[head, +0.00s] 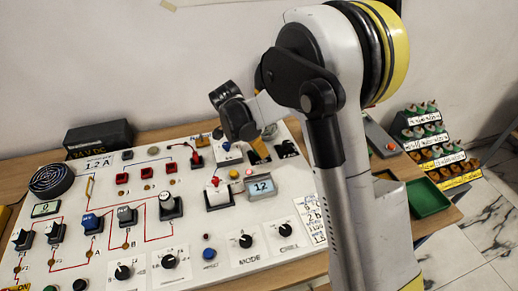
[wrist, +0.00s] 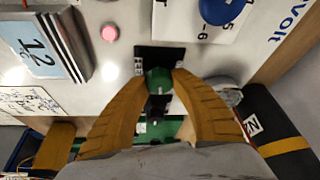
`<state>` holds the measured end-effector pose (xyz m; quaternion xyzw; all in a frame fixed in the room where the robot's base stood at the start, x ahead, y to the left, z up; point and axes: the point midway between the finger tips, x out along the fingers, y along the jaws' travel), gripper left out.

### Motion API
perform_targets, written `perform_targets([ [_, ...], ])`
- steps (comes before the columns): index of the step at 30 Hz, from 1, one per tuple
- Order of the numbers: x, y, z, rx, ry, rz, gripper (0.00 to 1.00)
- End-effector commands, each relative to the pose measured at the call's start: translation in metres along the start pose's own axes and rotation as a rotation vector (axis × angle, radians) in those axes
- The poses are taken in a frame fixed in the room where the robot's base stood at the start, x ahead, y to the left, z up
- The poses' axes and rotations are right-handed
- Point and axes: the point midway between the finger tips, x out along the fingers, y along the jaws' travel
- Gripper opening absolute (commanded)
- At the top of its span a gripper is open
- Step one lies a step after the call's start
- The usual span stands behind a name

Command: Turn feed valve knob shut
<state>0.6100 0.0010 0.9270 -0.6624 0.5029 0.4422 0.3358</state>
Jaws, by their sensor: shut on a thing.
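The feed valve knob is a small green knob (wrist: 158,82) on a black plate (wrist: 152,55), whose lettering starts "FEE" and is partly covered. In the wrist view, my gripper (wrist: 161,77) has its two ochre fingers closed on opposite sides of the knob. The knob's pointer position cannot be made out clearly. In the head view, my gripper (head: 262,158) reaches down at the panel's back right edge. There the knob is hidden behind the finger and arm, and a dark plate (head: 286,148) shows beside it.
A tilted display reading 12 (head: 262,187) stands close to the gripper, with a pink button (wrist: 109,33) and a blue knob (wrist: 228,10) nearby. The panel (head: 215,240) holds several switches and dials. A green tray (head: 428,198) and racks (head: 436,150) are on the right.

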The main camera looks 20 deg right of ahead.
Motion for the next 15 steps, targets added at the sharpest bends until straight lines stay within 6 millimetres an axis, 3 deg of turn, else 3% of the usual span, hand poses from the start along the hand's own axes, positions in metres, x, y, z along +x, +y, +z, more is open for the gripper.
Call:
perform_targets([
  [15,0.0008,0.0008,0.0003,0.120,-0.001,0.051,0.00],
])
